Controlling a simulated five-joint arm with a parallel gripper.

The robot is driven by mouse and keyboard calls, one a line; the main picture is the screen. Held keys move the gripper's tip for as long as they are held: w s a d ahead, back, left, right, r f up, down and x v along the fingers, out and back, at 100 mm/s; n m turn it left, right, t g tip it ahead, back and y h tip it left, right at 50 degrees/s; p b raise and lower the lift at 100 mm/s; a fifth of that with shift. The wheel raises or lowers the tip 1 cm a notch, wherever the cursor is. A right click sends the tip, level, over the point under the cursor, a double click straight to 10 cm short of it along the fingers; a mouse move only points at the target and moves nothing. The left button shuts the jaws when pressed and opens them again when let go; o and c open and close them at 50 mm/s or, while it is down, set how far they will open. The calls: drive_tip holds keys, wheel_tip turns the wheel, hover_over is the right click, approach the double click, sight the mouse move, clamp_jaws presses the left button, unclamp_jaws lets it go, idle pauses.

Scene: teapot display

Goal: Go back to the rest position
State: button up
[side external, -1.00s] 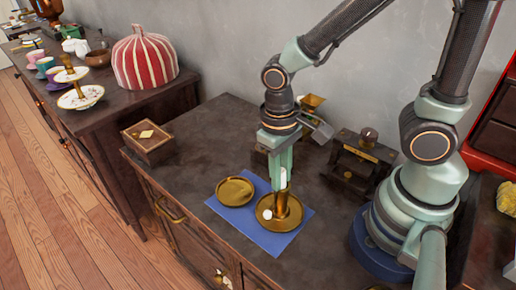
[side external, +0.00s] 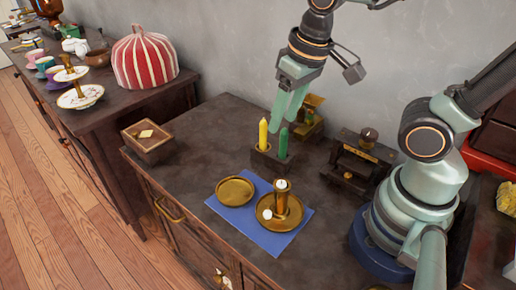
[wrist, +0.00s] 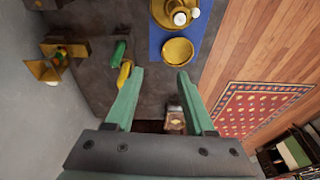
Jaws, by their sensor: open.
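My gripper (side external: 287,106) is raised high above the dark cabinet top, pointing down. Its two green fingers are apart with nothing between them, also in the wrist view (wrist: 160,72). In the side view it overlaps the area just above a yellow candle (side external: 263,134) and a green candle (side external: 283,143), which stand upright in a dark block (side external: 270,164). A brass candlestick (side external: 281,207) with a short white candle (side external: 282,184) stands on the blue cloth (side external: 272,242), clear of my gripper.
A brass dish (side external: 235,191) lies beside the candlestick. A small wooden box (side external: 147,142) is at the left edge of the cabinet top. A dark metal device (side external: 358,163) stands near my base. A striped red dome (side external: 144,62) is on the far cabinet.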

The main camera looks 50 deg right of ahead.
drive_tip(key=w+d+r+t, duration=0.2)
drive_tip(key=d+r+t, duration=0.1)
drive_tip(key=d, duration=0.2)
drive_tip(key=shift+r, duration=0.3)
